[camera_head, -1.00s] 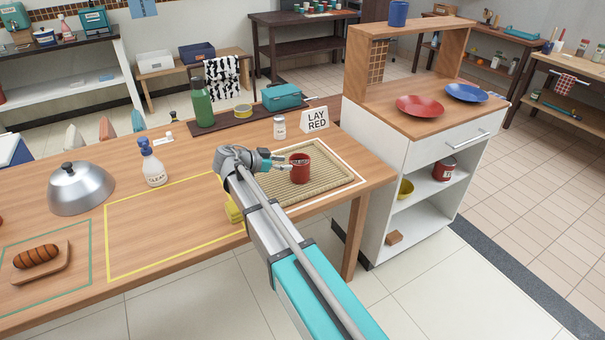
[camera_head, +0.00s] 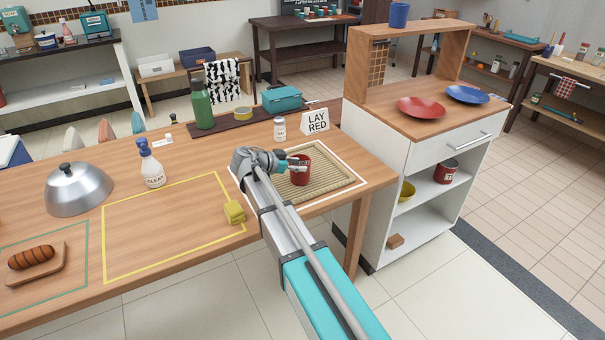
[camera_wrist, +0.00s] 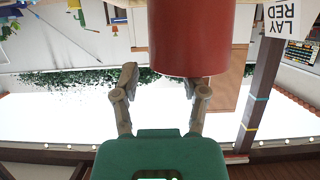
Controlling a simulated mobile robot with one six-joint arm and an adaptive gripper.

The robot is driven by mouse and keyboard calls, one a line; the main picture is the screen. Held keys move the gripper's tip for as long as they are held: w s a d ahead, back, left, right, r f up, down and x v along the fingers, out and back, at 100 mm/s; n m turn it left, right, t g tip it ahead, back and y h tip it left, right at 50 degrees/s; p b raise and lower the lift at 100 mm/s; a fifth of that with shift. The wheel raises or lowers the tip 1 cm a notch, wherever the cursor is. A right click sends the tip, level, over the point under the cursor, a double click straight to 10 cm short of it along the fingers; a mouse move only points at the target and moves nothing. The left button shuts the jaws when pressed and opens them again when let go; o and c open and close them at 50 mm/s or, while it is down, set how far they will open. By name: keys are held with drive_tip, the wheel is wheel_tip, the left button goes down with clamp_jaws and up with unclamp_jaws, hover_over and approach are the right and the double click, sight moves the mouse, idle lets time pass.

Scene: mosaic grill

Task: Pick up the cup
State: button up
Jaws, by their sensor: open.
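The red cup (camera_head: 302,176) stands upright on the woven tan mat (camera_head: 335,182) at the right end of the wooden table. My gripper (camera_head: 296,163) is open at the cup's left side, with its fingers reaching towards the cup. In the wrist view, which is upside down, the red cup (camera_wrist: 190,38) fills the top centre, ahead of the open gripper (camera_wrist: 164,82). The far finger is partly behind the cup, and I cannot tell whether either finger touches it.
A white can (camera_head: 279,128) and a "LAY RED" sign (camera_head: 316,121) stand behind the mat. A yellow block (camera_head: 234,212) lies left of my arm. A white cabinet (camera_head: 385,150) borders the table's right end. The yellow-outlined area is mostly clear.

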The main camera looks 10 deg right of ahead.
drive_tip(key=shift+b+x, duration=0.35)
drive_tip(key=shift+x, duration=0.95)
clamp_jaws()
